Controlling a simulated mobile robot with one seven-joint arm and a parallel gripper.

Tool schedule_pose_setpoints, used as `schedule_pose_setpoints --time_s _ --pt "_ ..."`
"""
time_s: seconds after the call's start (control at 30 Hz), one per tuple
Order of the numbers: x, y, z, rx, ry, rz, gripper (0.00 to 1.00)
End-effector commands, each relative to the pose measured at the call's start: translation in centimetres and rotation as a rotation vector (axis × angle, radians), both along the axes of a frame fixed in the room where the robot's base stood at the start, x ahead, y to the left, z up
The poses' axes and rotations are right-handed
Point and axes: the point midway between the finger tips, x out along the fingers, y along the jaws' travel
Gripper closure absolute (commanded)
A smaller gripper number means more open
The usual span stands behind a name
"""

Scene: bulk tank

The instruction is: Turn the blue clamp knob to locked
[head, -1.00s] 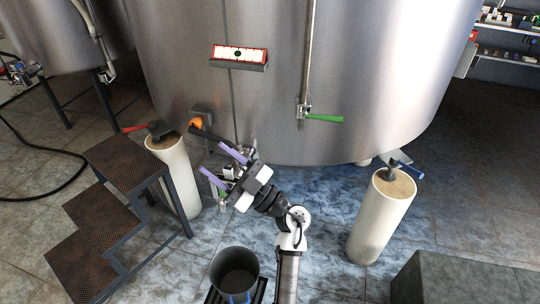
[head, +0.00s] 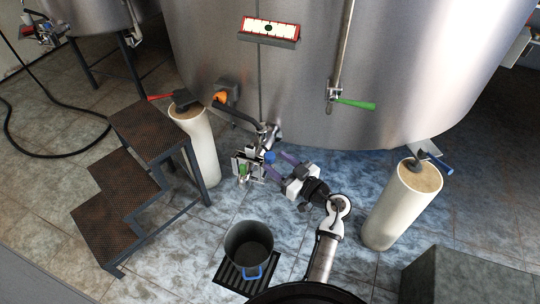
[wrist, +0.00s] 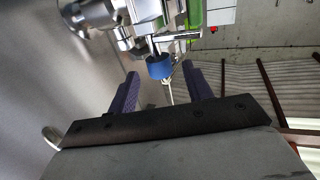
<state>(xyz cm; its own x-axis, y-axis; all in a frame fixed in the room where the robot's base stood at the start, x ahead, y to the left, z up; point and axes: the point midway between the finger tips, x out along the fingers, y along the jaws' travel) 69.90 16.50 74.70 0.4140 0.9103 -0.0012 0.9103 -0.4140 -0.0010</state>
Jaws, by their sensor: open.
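The blue clamp knob (head: 270,157) sits on the metal valve fittings (head: 247,166) at the bottom front of the large steel tank. In the wrist view the blue knob (wrist: 160,67) hangs from a silver fitting, just ahead of and between my two purple fingers. My gripper (head: 275,166) is open and points left at the knob from its right side. In the wrist view my gripper (wrist: 160,76) holds nothing, and I cannot tell whether a finger touches the knob. The knob's far side is hidden.
A green part (head: 243,170) hangs beside the fittings. A dark bucket (head: 249,240) with a blue handle stands on a grate below. Metal steps (head: 140,170) and a pale post (head: 203,150) stand left; another pale post (head: 385,225) stands right. An orange handle (head: 219,97) is above the fittings.

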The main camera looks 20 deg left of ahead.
Motion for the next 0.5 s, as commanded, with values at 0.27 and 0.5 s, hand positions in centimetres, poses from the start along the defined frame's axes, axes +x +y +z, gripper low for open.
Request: schedule_pose_setpoints --time_s 0.27,0.5 --pt "1.4 3.2 0.1 0.002 -0.001 0.002 0.50" --pt "1.6 3.6 0.0 0.001 0.000 0.000 0.50"
